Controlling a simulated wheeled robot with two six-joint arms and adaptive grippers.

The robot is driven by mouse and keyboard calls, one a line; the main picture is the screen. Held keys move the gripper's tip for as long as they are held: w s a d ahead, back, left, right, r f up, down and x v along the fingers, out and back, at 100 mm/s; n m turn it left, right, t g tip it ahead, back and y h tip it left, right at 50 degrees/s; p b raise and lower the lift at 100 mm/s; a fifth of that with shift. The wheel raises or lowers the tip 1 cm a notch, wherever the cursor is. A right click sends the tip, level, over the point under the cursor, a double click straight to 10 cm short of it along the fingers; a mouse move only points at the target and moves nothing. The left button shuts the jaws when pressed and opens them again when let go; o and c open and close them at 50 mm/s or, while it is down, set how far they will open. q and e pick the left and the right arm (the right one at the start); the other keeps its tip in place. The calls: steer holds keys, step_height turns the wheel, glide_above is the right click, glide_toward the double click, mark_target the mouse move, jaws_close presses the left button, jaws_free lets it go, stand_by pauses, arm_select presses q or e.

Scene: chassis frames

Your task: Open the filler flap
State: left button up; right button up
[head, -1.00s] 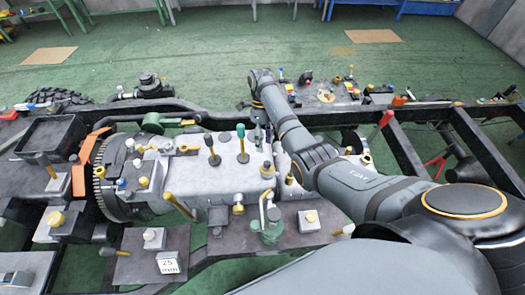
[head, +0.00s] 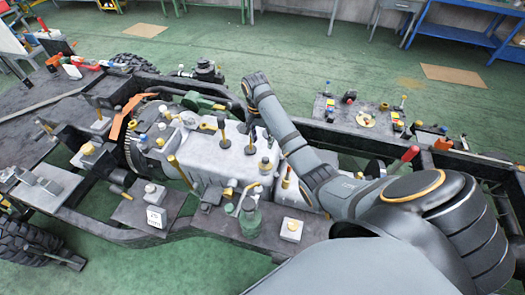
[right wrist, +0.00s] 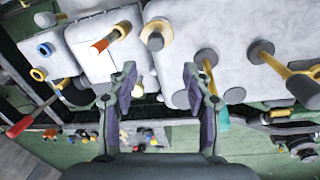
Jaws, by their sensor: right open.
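My right gripper (right wrist: 157,80) is open and empty in the right wrist view, its dark fingers apart above the pale grey engine casing (right wrist: 105,30). A short yellow-collared part with a dark round cap (right wrist: 156,40) stands just beyond the fingertips, apart from them. I cannot tell which part is the filler flap. My left gripper is not in view.
An orange-tipped lever (right wrist: 103,45) and a blue-ringed port (right wrist: 44,50) are left of the fingers. Black-knobbed levers (head: 222,125) rise from the casing. A red handle (head: 405,156) sits by the dark chassis rail. Green floor (head: 300,50) is open behind.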

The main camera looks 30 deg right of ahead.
mark_target(266, 158)
steer(key=f+b, duration=0.2)
steer(key=f, duration=0.1)
steer(key=shift+s+d+f+b, duration=0.2)
steer(key=shift+s+f+b, duration=0.05)
steer(key=shift+s+b, duration=0.15)
steer(key=f+b, duration=0.2)
steer(key=f, duration=0.1)
steer(key=f+b, duration=0.2)
steer(key=shift+s+d+f, duration=0.15)
steer(key=shift+s+f, duration=0.1)
steer(key=shift+s, duration=0.1)
steer(key=shift+w+f, duration=0.1)
steer(key=shift+f, duration=0.15)
steer(key=shift+c, duration=0.4)
steer(key=c, duration=1)
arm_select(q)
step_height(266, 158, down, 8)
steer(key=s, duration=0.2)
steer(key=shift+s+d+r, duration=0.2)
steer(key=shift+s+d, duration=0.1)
arm_select(e)
jaws_close()
